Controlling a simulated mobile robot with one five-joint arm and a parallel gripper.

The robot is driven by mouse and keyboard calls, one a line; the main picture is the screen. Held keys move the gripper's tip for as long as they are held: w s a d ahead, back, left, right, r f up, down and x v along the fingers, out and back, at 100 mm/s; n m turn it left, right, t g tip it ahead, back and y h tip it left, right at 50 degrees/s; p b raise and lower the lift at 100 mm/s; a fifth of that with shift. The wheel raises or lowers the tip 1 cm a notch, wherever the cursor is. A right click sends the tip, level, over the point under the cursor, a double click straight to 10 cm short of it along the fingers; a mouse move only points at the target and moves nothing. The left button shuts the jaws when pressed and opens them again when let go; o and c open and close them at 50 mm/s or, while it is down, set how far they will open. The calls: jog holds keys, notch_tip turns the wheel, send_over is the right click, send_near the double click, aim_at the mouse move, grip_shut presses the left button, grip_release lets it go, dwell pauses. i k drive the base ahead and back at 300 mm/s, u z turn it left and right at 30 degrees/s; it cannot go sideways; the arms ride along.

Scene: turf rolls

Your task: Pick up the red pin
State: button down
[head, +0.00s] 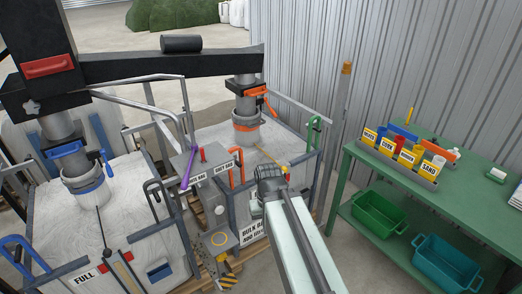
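A small red pin (202,155) stands upright on top of the grey box (197,176) near the middle of the head view. A purple bar (188,168) leans close to its left. My arm reaches up from the lower right, and my gripper (268,184) is at its far end, to the right of the red pin and apart from it in the picture. The fingertips are too small and dark to show whether they are open or shut. I see nothing clearly held.
Two white bulk bags, one at left (125,195) and one behind (212,140), stand in metal frames under a dark overhead beam (170,68). An orange hook (237,165) rises beside the grey box. A green bench (462,185) stands right, against a corrugated wall.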

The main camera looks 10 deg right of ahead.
aim_at(201, 148)
jog(key=z, duration=1.85)
jog(key=k, duration=1.4)
jog(key=u, duration=1.55)
jog(key=i, duration=1.05)
